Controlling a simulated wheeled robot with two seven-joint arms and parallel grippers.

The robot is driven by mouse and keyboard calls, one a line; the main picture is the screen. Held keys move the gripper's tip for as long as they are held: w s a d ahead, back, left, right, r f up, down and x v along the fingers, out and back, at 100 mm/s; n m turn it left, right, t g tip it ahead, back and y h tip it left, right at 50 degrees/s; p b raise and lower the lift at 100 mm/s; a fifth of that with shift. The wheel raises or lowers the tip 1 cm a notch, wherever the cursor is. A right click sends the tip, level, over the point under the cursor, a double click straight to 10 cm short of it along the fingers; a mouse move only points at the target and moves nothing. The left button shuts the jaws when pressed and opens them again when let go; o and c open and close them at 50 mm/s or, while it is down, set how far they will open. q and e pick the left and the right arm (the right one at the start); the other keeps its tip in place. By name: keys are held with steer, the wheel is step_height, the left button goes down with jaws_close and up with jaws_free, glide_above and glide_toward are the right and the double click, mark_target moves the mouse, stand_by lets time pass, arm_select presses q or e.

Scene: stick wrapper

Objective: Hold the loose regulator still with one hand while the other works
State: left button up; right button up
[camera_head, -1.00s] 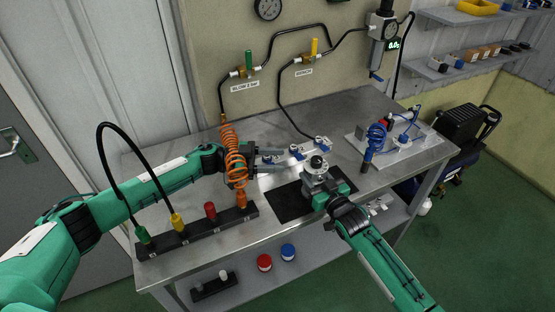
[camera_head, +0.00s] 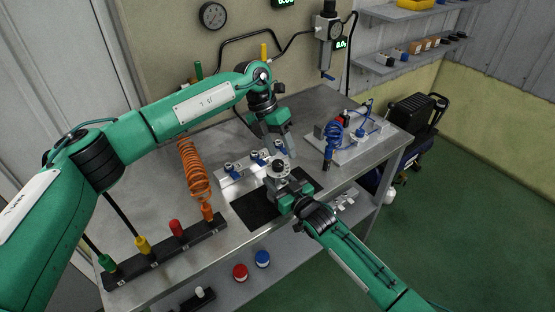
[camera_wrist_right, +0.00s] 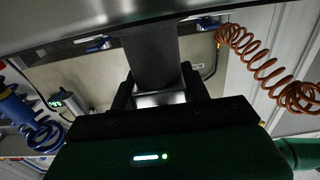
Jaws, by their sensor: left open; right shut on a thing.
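The loose regulator (camera_head: 278,169), a grey block with a round dark-topped knob, is over the black mat (camera_head: 250,210) on the steel bench. My right gripper (camera_head: 285,187) is shut on it from the front right and hides part of its body. In the right wrist view, a grey body shows between my right fingers (camera_wrist_right: 158,98), dark and hard to make out. My left gripper (camera_head: 277,146) is open and empty, pointing down just behind and above the regulator's knob. I cannot tell the exact gap between them.
A light manifold with blue-handled valves (camera_head: 235,171) lies left of the regulator. A black rack (camera_head: 165,252) with coloured plugs and an orange coiled hose (camera_head: 193,170) stands at the front left. A board with a blue coil (camera_head: 335,133) sits at the right.

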mark_target(278, 163)
arm_select(q)
step_height(278, 163, up, 5)
steer(key=w+m+t+y, duration=0.3)
steer(key=m+y, duration=0.1)
steer(key=f, duration=1.2)
steer(key=shift+s+a, duration=0.25)
steer(key=shift+c, duration=0.2)
steer(key=c, duration=0.9)
